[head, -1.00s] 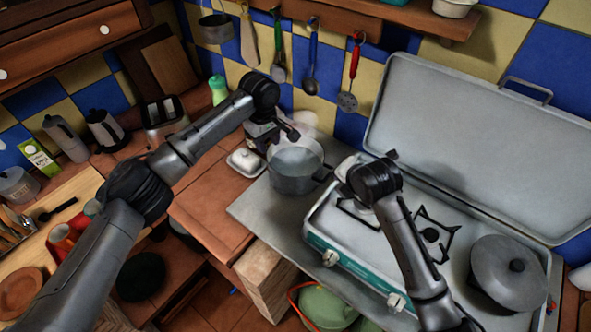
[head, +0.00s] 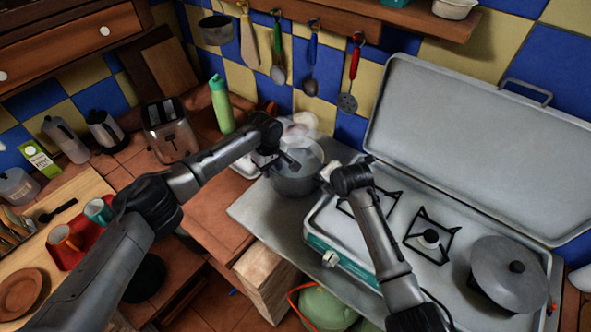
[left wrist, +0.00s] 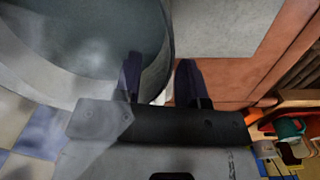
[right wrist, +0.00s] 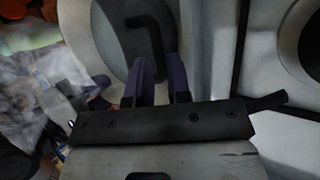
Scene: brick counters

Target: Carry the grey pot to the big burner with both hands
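The grey pot (head: 297,184) stands upright on the grey worktop left of the stove. In the left wrist view its round rim and wall (left wrist: 80,85) fill the upper left. My left gripper (left wrist: 160,80) is open at the rim, one finger over the inside and one outside. My right gripper (right wrist: 163,82) is open by a narrow gap at the pot's other side, close to its dark handle (right wrist: 150,35); whether the handle lies between the fingers I cannot tell. The stove's burners show at the middle (head: 430,238) and left (head: 366,203), the left one partly behind my right arm.
The stove's lid (head: 470,130) stands open behind the burners. A lidded grey pan (head: 508,270) occupies the stove's right end. A green bottle (head: 221,105) and a toaster (head: 170,130) stand left of the pot. Utensils hang on the wall. The middle burner is bare.

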